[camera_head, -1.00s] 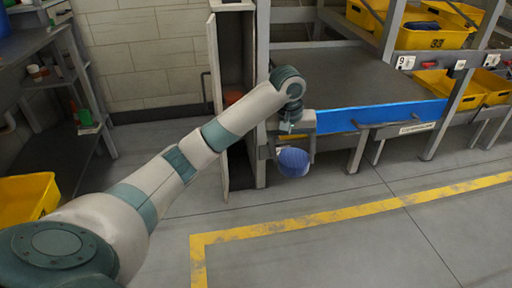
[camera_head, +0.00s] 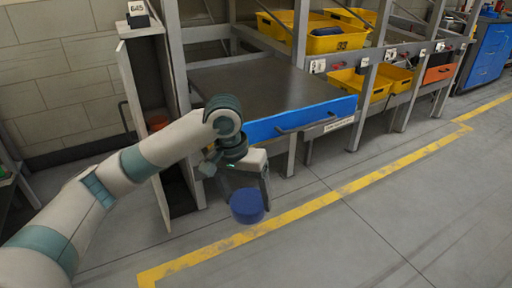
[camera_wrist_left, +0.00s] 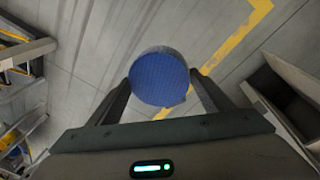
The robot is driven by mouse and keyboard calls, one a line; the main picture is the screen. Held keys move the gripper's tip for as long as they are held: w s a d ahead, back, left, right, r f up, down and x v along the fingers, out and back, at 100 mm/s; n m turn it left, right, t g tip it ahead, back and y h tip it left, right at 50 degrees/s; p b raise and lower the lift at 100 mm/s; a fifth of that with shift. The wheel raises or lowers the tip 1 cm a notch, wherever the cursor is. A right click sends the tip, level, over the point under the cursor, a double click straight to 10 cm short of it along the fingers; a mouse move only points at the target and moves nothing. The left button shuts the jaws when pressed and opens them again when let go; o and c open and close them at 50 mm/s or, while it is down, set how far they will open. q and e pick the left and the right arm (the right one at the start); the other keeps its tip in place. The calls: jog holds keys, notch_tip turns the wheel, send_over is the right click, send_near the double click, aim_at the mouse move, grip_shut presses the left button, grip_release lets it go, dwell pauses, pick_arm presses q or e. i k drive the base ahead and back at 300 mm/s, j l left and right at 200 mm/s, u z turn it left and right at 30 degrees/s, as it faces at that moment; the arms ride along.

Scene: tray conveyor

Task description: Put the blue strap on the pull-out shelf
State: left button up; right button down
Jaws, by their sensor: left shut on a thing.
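The blue strap (camera_head: 247,205) is a round, coiled roll. My left gripper (camera_head: 248,190) is shut on it and holds it in the air above the floor, in front of the shelf. In the left wrist view the strap (camera_wrist_left: 160,79) sits between the two fingertips. The pull-out shelf (camera_head: 250,82) is a dark flat surface with a blue front (camera_head: 300,118) and a dark handle. Its visible top is bare. The gripper is lower than the shelf and at its near left. My right gripper is not in view.
A narrow open cabinet (camera_head: 152,95) stands left of the shelf, its door ajar. Yellow bins (camera_head: 335,43) are behind and right of the shelf, among grey rack posts. The floor in front is clear, with a yellow line (camera_head: 330,197).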

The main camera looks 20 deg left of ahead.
aim_at(260, 98)
jog(key=i+l+u, duration=0.1)
jog(key=l, duration=0.25)
jog(key=i+l+u, duration=0.1)
jog(key=l, duration=0.25)
jog(key=i+l+u, duration=0.15)
jog(key=l, duration=0.25)
jog(key=i+l+u, duration=0.1)
jog(key=l, duration=0.3)
jog(key=i+l+u, duration=0.1)
jog(key=l, duration=0.3)
jog(key=i, duration=0.1)
